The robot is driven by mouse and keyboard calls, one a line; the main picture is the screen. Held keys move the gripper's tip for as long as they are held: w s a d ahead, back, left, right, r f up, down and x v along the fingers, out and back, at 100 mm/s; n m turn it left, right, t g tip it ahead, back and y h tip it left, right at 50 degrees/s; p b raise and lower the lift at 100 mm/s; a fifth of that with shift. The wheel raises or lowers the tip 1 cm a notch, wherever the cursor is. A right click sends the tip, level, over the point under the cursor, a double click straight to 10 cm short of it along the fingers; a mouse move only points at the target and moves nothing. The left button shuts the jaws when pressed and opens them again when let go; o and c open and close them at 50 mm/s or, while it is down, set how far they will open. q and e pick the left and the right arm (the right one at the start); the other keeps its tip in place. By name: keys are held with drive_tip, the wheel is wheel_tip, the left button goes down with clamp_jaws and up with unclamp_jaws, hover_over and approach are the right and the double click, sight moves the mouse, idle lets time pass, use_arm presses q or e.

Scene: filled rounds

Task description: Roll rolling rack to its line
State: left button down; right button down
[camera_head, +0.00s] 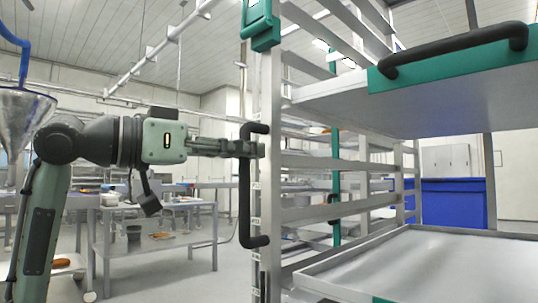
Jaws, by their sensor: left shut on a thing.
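The rolling rack (270,190) stands close in front of me on the right, a tall metal frame with slide rails and green fittings. A black vertical handle (244,215) is on its left upright. My left gripper (243,148) reaches in from the left and is shut on this handle near its upper end. A shelf with a green edge and a black handle (455,46) is at the upper right of the rack. A metal tray (350,272) sits lower in the rack. My right gripper is not in view. The rack's wheels and the floor line are not in view.
A metal work table (150,250) with small items stands behind my left arm. A steel funnel-shaped vessel (22,125) is at the far left edge. Blue bins (455,203) stand beyond the rack at right. Some floor shows between table and rack.

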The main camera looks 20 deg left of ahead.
use_arm(q)
drive_tip(key=shift+s+a+f, duration=0.1)
drive_tip(key=shift+s+a, duration=0.15)
drive_tip(key=shift+s, duration=0.5)
drive_tip(key=shift+s+a+f, duration=0.1)
drive_tip(key=shift+s+a, duration=0.1)
drive_tip(key=shift+s, duration=0.55)
drive_tip(key=c, duration=1.5)
unclamp_jaws()
drive_tip(key=shift+s+a+r, duration=0.15)
drive_tip(key=shift+s, duration=0.05)
drive_tip(key=v, duration=1.2)
